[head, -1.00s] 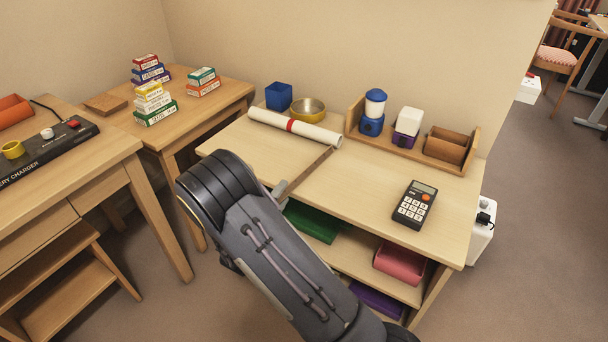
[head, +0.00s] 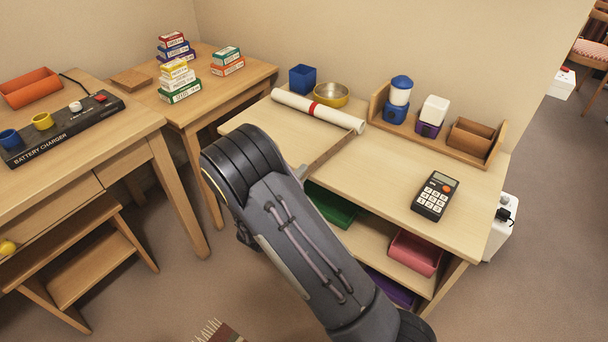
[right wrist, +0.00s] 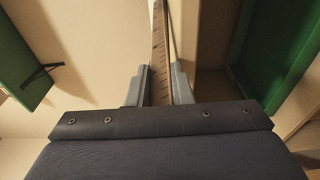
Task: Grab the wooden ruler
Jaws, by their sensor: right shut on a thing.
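The wooden ruler (head: 333,153) is a thin brown strip over the light desk top, pointing from the front edge toward the rolled paper. My right gripper (head: 301,173) is at the ruler's near end by the desk's front edge, mostly hidden behind my own arm. In the right wrist view, the ruler (right wrist: 160,45), with dark scale marks, runs between the two grey fingers of my right gripper (right wrist: 160,84), which is shut on it. I cannot tell whether the ruler touches the desk top. My left gripper is out of view.
The desk (head: 390,170) carries a rolled white paper (head: 318,110) with a red band, a calculator (head: 435,195), a wooden organiser (head: 445,135), a blue cup (head: 303,79) and a brass bowl (head: 331,94). Green (head: 333,207) and pink (head: 414,252) bins sit below.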

